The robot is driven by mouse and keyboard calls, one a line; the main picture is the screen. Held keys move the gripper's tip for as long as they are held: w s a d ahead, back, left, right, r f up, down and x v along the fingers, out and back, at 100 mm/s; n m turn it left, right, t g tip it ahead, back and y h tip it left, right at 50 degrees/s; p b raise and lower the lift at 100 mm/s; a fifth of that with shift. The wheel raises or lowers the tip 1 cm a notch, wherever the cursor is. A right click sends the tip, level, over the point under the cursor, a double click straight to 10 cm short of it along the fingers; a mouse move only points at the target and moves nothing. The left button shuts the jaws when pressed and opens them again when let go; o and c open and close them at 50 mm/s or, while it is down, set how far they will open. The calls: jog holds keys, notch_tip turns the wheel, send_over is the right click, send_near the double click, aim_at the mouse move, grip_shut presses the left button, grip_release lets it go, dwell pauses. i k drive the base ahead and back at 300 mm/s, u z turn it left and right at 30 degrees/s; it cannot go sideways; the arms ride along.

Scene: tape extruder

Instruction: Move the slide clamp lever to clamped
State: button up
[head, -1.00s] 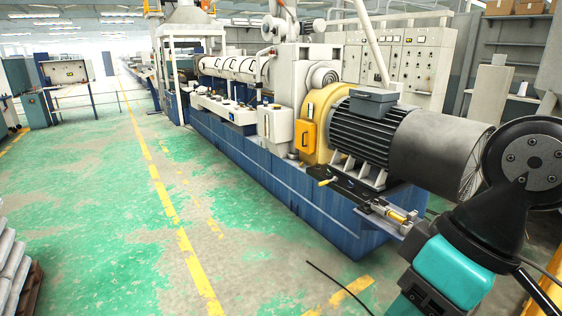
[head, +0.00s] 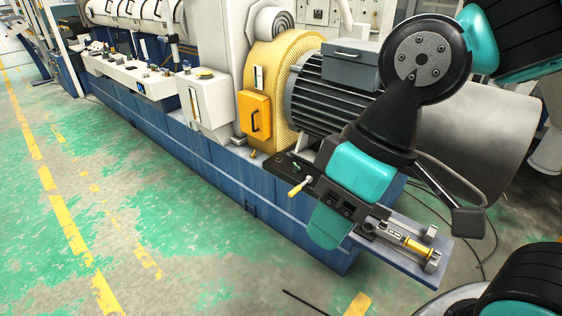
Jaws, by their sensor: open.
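The slide clamp lever, a short lever with a cream-yellow handle (head: 299,187), sticks out from the front side of the black slide rail (head: 290,168) beside the motor foot. Its handle points down and to the left, towards the aisle. My gripper (head: 330,220), teal and black at the end of my arm, is open and appears in front of the rail, to the right of the lever and apart from it. It hides part of the rail. Its fingertips are hard to make out. Nothing shows held in it.
A silver fixture with a brass cylinder (head: 418,248) sits on the rail's right end plate (head: 440,262). The large ribbed motor (head: 315,95) and yellow guard (head: 262,70) stand behind. The blue machine base (head: 225,180) runs left. The green floor (head: 190,240) in front is clear.

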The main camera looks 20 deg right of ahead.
aim_at(308, 179)
jog(key=i, duration=1.05)
jog(key=z, duration=0.6)
jog(key=k, duration=0.45)
jog(key=u, duration=0.95)
jog(key=i, duration=0.9)
jog(key=z, duration=0.6)
